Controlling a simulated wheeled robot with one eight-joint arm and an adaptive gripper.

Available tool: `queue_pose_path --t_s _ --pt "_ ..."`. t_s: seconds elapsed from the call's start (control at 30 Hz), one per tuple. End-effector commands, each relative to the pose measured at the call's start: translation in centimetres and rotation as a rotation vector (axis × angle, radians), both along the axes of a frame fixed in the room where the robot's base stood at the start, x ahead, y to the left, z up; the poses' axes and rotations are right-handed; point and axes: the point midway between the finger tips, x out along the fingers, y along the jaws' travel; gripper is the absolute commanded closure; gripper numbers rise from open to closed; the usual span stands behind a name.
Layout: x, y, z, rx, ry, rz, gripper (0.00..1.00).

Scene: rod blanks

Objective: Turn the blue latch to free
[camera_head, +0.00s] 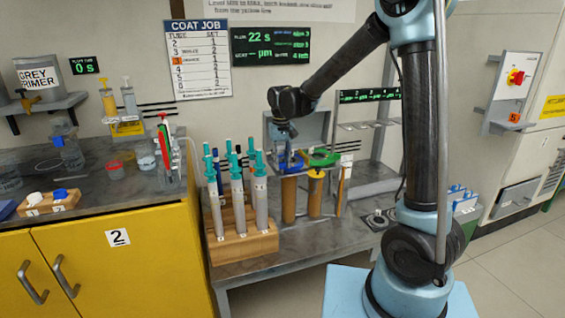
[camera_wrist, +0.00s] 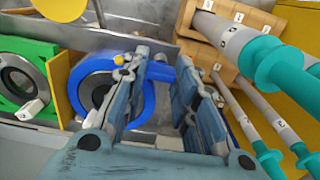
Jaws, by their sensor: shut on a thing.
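The blue latch (camera_wrist: 149,108) is a blue ring around a dark round opening, with a short blue lever at its side. A small yellow mark shows on the ring's upper edge. In the head view the blue latch (camera_head: 291,163) sits at the top of a brown tube on the bench. My gripper (camera_wrist: 160,72) is shut on the lever, with one finger on each side of it in the wrist view. The left finger hides part of the ring. In the head view my gripper (camera_head: 286,143) reaches down to the latch from above.
A green holder (camera_head: 322,158) stands just right of the blue latch; it also shows in the wrist view (camera_wrist: 45,75). A wooden block (camera_head: 248,245) with several teal-topped syringes stands close on the left. A yellow cabinet (camera_head: 130,270) is farther left.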

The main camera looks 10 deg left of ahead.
Motion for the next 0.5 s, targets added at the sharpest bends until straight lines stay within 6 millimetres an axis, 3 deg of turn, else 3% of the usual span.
queue_pose_path --t_s 0.27,0.3,0.37,0.4,0.5 --pt "0.33 -0.26 -0.01 -0.005 -0.006 -0.004 0.97" --pt "0.32 -0.26 -0.02 -0.005 -0.006 -0.004 0.71" --pt "0.3 -0.25 -0.02 -0.004 -0.005 -0.004 0.58" --pt "0.27 -0.24 -0.02 -0.004 -0.005 -0.003 0.53" --pt "0.17 -0.17 -0.01 -0.002 -0.004 -0.002 0.53"
